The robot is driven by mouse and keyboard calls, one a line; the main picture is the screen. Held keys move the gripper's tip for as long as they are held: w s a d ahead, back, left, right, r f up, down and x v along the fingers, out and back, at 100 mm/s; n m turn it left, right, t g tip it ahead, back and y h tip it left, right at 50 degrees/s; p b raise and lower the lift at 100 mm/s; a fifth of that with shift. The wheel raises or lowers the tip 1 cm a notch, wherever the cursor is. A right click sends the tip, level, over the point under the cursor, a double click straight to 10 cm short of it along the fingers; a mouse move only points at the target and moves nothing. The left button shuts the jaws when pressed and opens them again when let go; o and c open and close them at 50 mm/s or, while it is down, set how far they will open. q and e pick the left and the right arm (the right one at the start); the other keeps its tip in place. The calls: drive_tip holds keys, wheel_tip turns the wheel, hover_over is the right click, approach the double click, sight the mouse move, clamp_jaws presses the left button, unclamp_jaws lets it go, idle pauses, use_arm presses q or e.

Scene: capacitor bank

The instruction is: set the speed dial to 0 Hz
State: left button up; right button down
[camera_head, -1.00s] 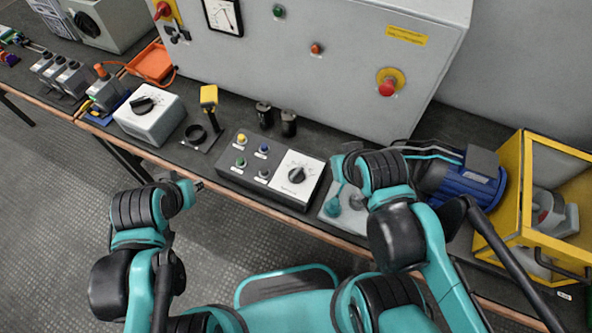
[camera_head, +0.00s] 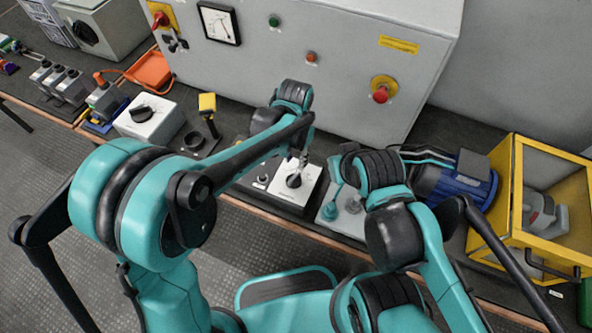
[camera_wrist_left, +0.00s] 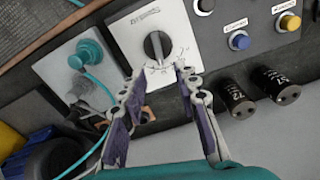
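The speed dial (camera_head: 294,180) is a black knob on a white square plate at the right end of a dark control box. In the left wrist view the dial (camera_wrist_left: 157,45) lies just beyond my fingertips, and its scale is too small to read. My left gripper (camera_head: 301,158) is above the dial's plate, partly hidden by my arm in the head view. In the left wrist view my left gripper (camera_wrist_left: 158,74) is open, its fingers spread on either side below the dial, with nothing between them. My right gripper cannot be made out.
Blue (camera_wrist_left: 239,40) and yellow (camera_wrist_left: 290,22) buttons sit on the same box. Two black capacitors (camera_wrist_left: 235,98) stand close to my left fingers. A plate with a teal plug (camera_wrist_left: 87,52) lies beside the dial. A grey cabinet (camera_head: 340,60) rises behind.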

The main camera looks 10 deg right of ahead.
sight(296, 174)
use_arm(q)
wheel_tip(296, 174, down, 8)
drive_tip(key=b, duration=0.3)
drive_tip(key=shift+d, duration=0.1)
drive_tip(key=shift+c, duration=0.4)
clamp_jaws()
